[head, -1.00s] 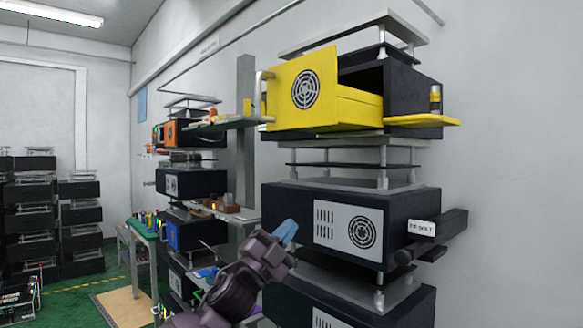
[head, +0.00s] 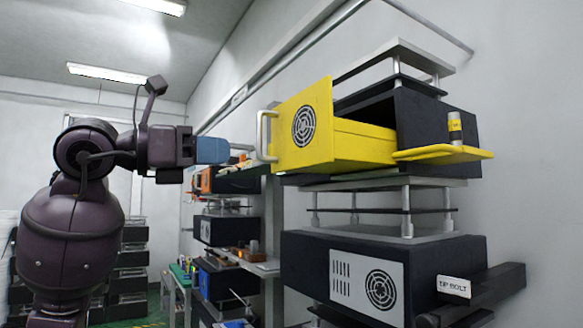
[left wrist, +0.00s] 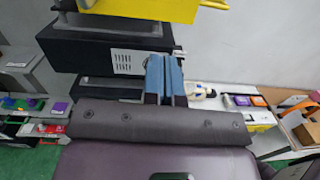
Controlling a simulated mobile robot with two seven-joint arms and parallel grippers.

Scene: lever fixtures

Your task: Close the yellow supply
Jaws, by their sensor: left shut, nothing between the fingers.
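The yellow supply (head: 303,126) is a drawer-like unit pulled well out of its dark housing (head: 428,125) on the upper rack level in the head view. Its yellow front carries a round black vent and a pale handle (head: 264,136) on the left edge. My left gripper (head: 226,150) has blue fingers, is shut and empty, and is left of the handle at about its height. A gap shows between them in the picture. In the left wrist view the shut blue fingers (left wrist: 164,78) point up the picture, with yellow at the top edge (left wrist: 150,8). My right gripper is not seen.
A dark unit with a grey vent panel (head: 368,282) sits below. Cluttered shelves (head: 225,225) stand behind.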

